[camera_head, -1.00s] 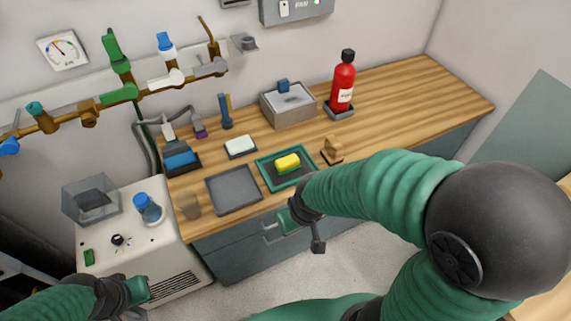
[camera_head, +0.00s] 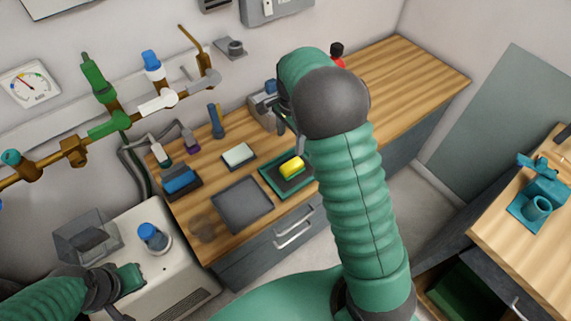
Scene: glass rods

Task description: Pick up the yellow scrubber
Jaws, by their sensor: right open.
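The yellow scrubber (camera_head: 291,167) lies on a dark pad in a green-rimmed tray (camera_head: 271,184) on the wooden counter. My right arm reaches over the counter from the front, and its wrist and elbow cover part of the view. My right gripper (camera_head: 294,138) is open, pointing down, just above and behind the scrubber in the picture; a gap to the scrubber seems to remain, but depth is hard to judge. My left gripper (camera_head: 130,282) is at the lower left, over the white machine, far from the scrubber; its jaws are not clear.
A grey tray (camera_head: 243,205) and a white block on a dark dish (camera_head: 238,155) sit left of the green tray. A metal box (camera_head: 262,106) stands behind, partly hidden by my arm. A red bottle (camera_head: 338,60) is mostly hidden. The counter's right part (camera_head: 410,75) is clear.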

